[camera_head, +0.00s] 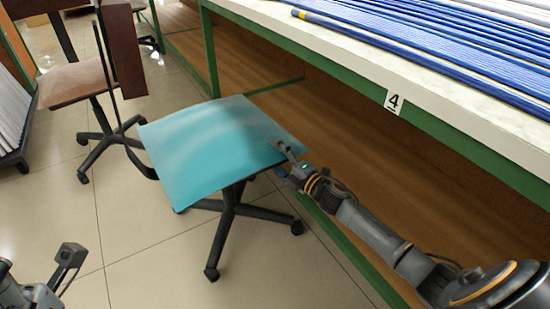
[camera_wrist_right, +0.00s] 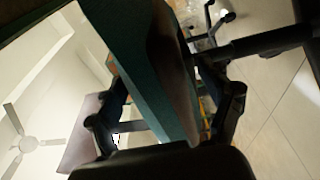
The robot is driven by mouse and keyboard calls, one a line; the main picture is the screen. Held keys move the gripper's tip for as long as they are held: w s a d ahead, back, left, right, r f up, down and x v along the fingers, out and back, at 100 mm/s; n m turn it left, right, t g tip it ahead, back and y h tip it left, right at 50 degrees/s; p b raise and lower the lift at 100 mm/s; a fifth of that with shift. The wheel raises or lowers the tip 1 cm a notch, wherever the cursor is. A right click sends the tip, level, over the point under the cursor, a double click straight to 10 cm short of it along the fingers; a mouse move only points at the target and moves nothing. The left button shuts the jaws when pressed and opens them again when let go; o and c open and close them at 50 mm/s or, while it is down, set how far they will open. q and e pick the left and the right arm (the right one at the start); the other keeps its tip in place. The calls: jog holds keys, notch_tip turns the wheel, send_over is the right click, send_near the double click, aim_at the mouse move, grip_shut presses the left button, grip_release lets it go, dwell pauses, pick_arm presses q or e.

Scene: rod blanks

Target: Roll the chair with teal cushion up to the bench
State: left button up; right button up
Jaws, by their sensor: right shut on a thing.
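The chair with the teal cushion (camera_head: 205,145) stands in the middle of the head view, on a dark star base with casters. Its far right corner reaches the bench's front edge line in the picture; the exact gap is hard to judge. A dark bar runs from under its seat up to a brown backrest (camera_head: 122,48). My right gripper (camera_head: 287,166) is shut on the cushion's right edge. In the right wrist view the teal edge (camera_wrist_right: 140,70) runs between the two fingers. My left gripper (camera_head: 68,262) shows only partly at lower left, apart from the chair; its jaw opening is unclear.
The bench (camera_head: 350,60) has a green frame, a label 4 and blue rods (camera_head: 440,40) on top; a brown lower panel lies beneath. A second chair with a brown seat (camera_head: 75,83) stands at left behind the teal one. Tiled floor (camera_head: 150,260) is clear in front.

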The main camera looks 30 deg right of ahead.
jog(key=shift+d, duration=0.15)
jog(key=o, duration=1.8)
jog(key=shift+c, duration=0.2)
jog(key=v, duration=1.2)
